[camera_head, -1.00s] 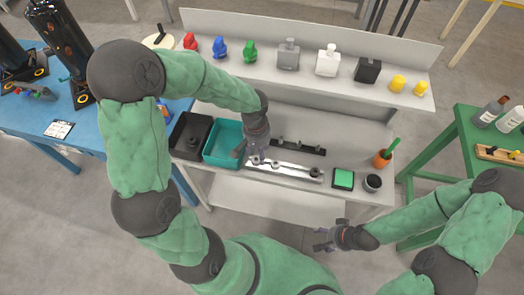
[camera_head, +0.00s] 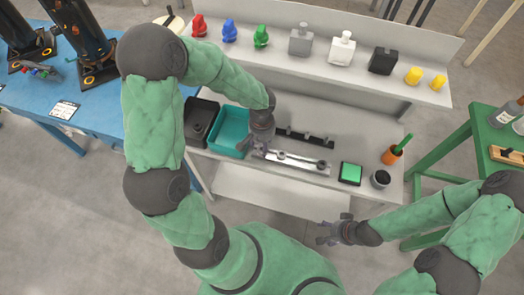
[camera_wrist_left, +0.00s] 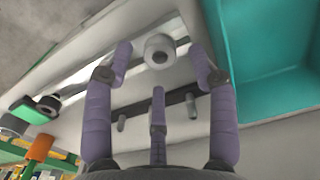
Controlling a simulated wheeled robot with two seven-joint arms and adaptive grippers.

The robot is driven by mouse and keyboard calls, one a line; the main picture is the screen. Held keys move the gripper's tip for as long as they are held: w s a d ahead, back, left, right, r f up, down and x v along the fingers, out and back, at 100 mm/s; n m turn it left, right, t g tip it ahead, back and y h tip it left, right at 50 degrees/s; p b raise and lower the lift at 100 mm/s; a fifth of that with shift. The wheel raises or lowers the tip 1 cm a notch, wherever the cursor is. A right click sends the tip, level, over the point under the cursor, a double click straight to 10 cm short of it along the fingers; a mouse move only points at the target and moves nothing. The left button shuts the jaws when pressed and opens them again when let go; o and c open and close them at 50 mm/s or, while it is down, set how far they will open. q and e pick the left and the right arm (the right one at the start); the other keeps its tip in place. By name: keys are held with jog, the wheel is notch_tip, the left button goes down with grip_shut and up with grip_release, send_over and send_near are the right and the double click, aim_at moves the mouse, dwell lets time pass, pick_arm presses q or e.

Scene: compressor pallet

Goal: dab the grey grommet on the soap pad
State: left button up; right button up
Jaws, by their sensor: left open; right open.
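A grey grommet (camera_wrist_left: 159,50) with a dark central hole sits on a silver bar (camera_head: 300,165), between the spread fingers in the left wrist view. The finger gaps around it look open, and I cannot tell whether any finger touches it. My left gripper (camera_head: 257,148) is open over the bar's left end and hides part of it in the head view. The green soap pad (camera_head: 350,173) lies in a dark case to the right of the bar; it also shows in the left wrist view (camera_wrist_left: 40,106). My right gripper (camera_head: 328,234) is open and empty in front of the bench.
A teal tray (camera_head: 216,150) and a black tray (camera_head: 189,138) stand left of the bar. A dark rail (camera_head: 322,141) with pegs lies behind it. A dark round pot (camera_head: 380,179) and an orange holder (camera_head: 391,156) stand right of the pad. Bottles line the upper shelf.

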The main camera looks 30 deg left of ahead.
pick_arm(q)
notch_tip(320, 180, down, 3)
jog(key=shift+r, duration=0.2)
jog(key=shift+c, duration=0.3)
jog(key=c, duration=0.9)
jog(key=shift+c, duration=0.2)
jog(key=shift+r, duration=0.15)
